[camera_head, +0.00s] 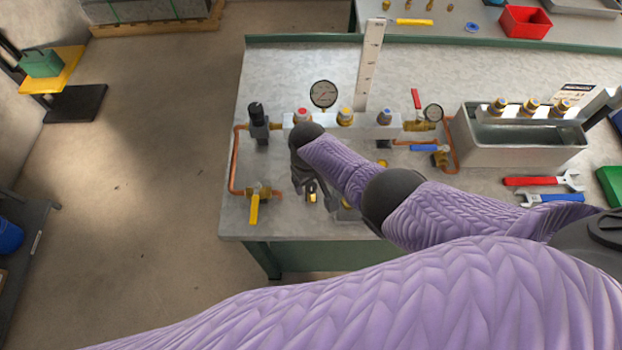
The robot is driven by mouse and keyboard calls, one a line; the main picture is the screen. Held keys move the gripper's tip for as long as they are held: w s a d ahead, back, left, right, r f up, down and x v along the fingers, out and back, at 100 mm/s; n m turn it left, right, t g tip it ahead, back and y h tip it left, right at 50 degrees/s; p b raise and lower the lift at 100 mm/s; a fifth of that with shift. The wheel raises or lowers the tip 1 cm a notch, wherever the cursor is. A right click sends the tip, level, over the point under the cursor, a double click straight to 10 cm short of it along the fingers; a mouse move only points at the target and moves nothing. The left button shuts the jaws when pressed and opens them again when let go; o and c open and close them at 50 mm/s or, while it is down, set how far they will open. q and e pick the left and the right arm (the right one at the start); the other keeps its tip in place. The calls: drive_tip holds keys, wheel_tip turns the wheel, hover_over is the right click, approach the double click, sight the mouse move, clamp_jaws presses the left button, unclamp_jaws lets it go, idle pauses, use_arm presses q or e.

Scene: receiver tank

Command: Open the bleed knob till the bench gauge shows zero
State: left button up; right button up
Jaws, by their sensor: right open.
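The larger round gauge (323,93) stands at the back of the bench's manifold, its dial too small to read. A smaller gauge (433,113) sits at the manifold's right end. Along the manifold are a red-topped knob (302,115), a yellow-topped knob (345,115) and a blue-topped knob (384,116); I cannot tell which one, if any, is the bleed knob. My right gripper (311,191) points down in front of the manifold, open, over a small brass fitting (312,198). I cannot tell whether they touch. My arm hides part of the manifold. My left gripper is out of view.
A black-knobbed regulator (257,120) and a yellow-handled valve (254,206) stand on the left. On the right are a red-handled valve (416,100), a blue-handled valve (425,149), a metal tank (515,157) and wrenches (545,181). A ruler (370,65) stands behind the manifold.

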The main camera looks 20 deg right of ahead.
sight(310, 187)
wheel_tip(310, 187, up, 8)
drive_tip(key=p, duration=0.4)
drive_tip(key=shift+a+r, duration=0.15)
drive_tip(key=shift+r, duration=0.1)
drive_tip(key=shift+s, duration=0.1)
